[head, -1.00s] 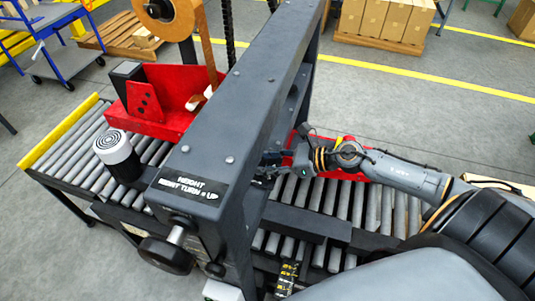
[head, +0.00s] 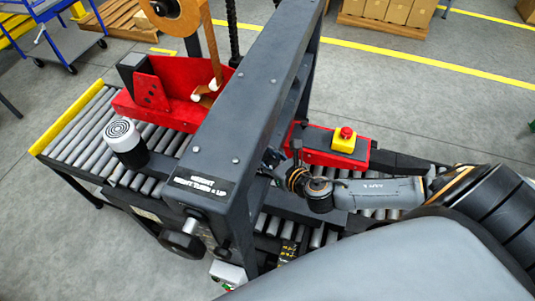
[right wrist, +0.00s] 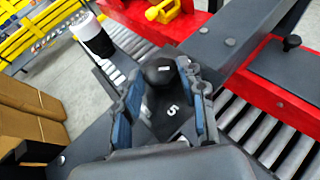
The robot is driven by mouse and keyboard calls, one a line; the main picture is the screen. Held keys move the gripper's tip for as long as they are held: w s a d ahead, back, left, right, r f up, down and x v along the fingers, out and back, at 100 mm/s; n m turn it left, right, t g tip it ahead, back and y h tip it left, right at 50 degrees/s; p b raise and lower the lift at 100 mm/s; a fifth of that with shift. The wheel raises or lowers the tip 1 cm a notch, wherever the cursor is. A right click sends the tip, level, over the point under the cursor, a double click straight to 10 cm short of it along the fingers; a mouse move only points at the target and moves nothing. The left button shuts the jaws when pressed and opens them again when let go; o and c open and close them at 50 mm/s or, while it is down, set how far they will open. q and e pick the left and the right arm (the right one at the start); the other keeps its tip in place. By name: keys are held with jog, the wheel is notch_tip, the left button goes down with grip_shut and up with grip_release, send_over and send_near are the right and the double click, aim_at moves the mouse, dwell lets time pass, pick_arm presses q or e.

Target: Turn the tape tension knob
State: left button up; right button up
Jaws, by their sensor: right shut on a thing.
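A round black knob (right wrist: 157,71) shows between the fingers of my right gripper (right wrist: 162,77) in the right wrist view. It sits over a dark plate marked "5". The fingers stand on both sides of the knob and are shut on it. In the head view my right gripper (head: 272,158) reaches in from the right, close to the dark machine frame (head: 250,110), which hides the knob. The tape roll (head: 193,13) hangs at the top, with brown tape running down to the red tape unit (head: 165,98). My left gripper is not in view.
A yellow box with a red emergency button (head: 346,138) sits on a red beam just behind my right arm. A black hand crank (head: 182,245) juts from the frame's near end. A black-and-white cylinder (head: 125,142) stands by the roller conveyor (head: 75,140).

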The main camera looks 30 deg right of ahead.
jog(key=shift+a+m+h, duration=0.25)
jog(key=shift+m+h, duration=0.65)
jog(key=shift+h, duration=0.1)
jog(key=shift+r, duration=0.1)
jog(key=o, duration=1.1)
jog(key=v, duration=1.2)
jog(key=shift+a, duration=0.15)
